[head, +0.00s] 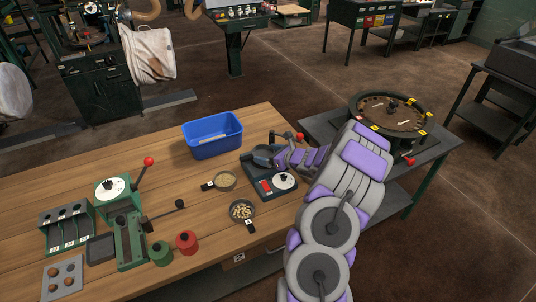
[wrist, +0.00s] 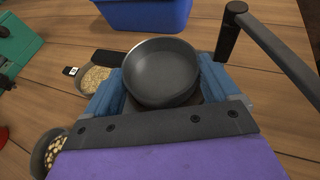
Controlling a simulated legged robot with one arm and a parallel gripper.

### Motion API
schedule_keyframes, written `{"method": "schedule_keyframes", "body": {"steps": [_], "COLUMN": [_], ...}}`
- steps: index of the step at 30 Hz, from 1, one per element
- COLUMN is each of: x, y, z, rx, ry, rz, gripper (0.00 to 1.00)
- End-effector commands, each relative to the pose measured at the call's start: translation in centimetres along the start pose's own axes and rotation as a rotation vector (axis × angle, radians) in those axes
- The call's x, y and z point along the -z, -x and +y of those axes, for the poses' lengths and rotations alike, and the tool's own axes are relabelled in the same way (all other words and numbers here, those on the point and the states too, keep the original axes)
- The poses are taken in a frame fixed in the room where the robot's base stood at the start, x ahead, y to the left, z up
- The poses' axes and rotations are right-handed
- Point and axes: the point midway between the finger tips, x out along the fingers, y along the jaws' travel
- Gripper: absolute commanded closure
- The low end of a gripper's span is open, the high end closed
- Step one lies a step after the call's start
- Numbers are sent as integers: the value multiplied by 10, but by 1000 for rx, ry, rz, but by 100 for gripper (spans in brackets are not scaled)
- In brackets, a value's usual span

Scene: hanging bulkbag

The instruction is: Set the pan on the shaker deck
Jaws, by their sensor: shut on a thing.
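My gripper (head: 280,158) is shut on an empty dark grey pan (wrist: 160,70). The pan sits between its two blue fingers in the wrist view. In the head view the pan (head: 264,154) is partly hidden by the gripper. It is over or on the back of a grey bench machine with a red panel (head: 266,187) and a white dial, which I take for the shaker. I cannot tell whether the pan touches the deck. Two other small pans stand on the table left of the machine, one with fine grain (head: 225,181) and one with pale pieces (head: 242,211).
A blue bin (head: 212,136) stands behind the pans. A dark lever (wrist: 265,40) rises close to the gripper's right. A green press with a dial (head: 112,188) and red and green weights (head: 187,242) are at left. A round machine (head: 390,115) stands on the bench at right.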

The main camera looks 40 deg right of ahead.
Motion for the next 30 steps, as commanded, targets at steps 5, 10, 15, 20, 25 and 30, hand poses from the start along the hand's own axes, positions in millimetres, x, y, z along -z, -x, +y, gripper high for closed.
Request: {"method": "schedule_keyframes", "body": {"steps": [5,10,15,20,25,30], "x": [4,1,0,0,0,0], "y": [0,-1,0,0,0,0], "z": [0,2,1,0,0,1], "rx": [2,2,3,3,3,3], "ry": [-1,2,2,1,2,2], "rz": [7,6,3,2,2,2], "gripper": [52,52,52,52,5,0]}}
